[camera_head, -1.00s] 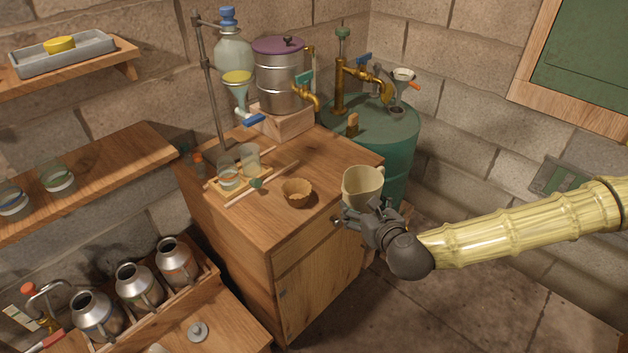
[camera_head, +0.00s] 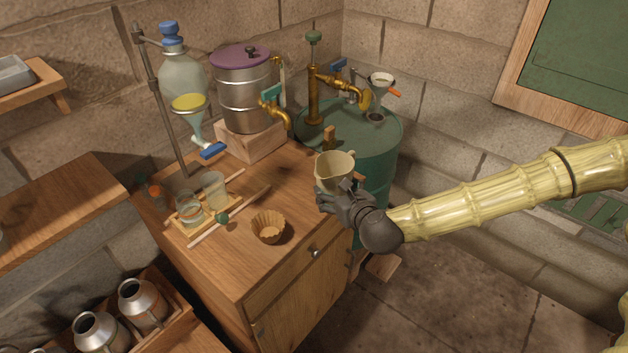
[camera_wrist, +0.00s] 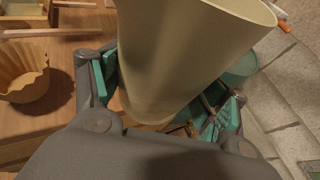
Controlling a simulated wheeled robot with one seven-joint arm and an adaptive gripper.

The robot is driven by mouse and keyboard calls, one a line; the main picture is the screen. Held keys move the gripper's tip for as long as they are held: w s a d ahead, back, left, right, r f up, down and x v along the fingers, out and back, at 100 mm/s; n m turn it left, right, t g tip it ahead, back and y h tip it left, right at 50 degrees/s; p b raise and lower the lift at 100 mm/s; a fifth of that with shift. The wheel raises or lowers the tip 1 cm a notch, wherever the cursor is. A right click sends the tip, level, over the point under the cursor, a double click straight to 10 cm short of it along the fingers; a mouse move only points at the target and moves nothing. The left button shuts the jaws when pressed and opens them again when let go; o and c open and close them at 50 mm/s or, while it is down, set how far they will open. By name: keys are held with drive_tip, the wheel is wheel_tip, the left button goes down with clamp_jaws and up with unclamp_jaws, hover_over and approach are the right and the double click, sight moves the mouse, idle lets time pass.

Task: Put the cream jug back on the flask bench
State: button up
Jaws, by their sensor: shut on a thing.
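The cream jug (camera_head: 335,170) is held upright at the right edge of the wooden cabinet top in the head view. My gripper (camera_head: 338,192) is shut on the jug from the front right. In the wrist view the jug (camera_wrist: 185,55) fills the middle, between the green finger pads of my gripper (camera_wrist: 165,95). The jug's underside is hidden, so I cannot tell whether it touches the wood. Which surface is the flask bench is not marked; the cabinet top (camera_head: 240,272) carries glassware.
A fluted brown cup (camera_head: 268,228) stands left of the jug. Glass beakers (camera_head: 213,188) stand in a wooden rack behind it. A steel pot (camera_head: 245,95), a separating flask (camera_head: 183,85) and a green drum (camera_head: 375,150) with brass taps stand at the back. Metal cans (camera_head: 140,303) are lower left.

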drive_tip(key=w+p, duration=0.1)
drive_tip(key=w, duration=0.3)
drive_tip(key=w+a+f+p, duration=0.1)
drive_tip(key=w, duration=0.3)
drive_tip(key=w+a+p, duration=0.1)
drive_tip(key=w, duration=0.3)
drive_tip(key=shift+w+a+f, duration=0.1)
drive_tip(key=shift+w+f, duration=0.05)
drive_tip(key=shift+w, duration=0.25)
drive_tip(key=shift+f+p, duration=0.9)
drive_tip(key=shift+f, duration=0.85)
drive_tip(key=shift+f, duration=0.15)
drive_tip(key=o, duration=1.2)
drive_tip(key=shift+s, duration=0.2)
drive_tip(key=b+v, duration=0.1)
drive_tip(key=v, duration=0.4)
drive_tip(key=b+v, duration=0.2)
drive_tip(key=v, duration=0.4)
drive_tip(key=shift+s+r, duration=0.2)
drive_tip(key=shift+r, duration=0.15)
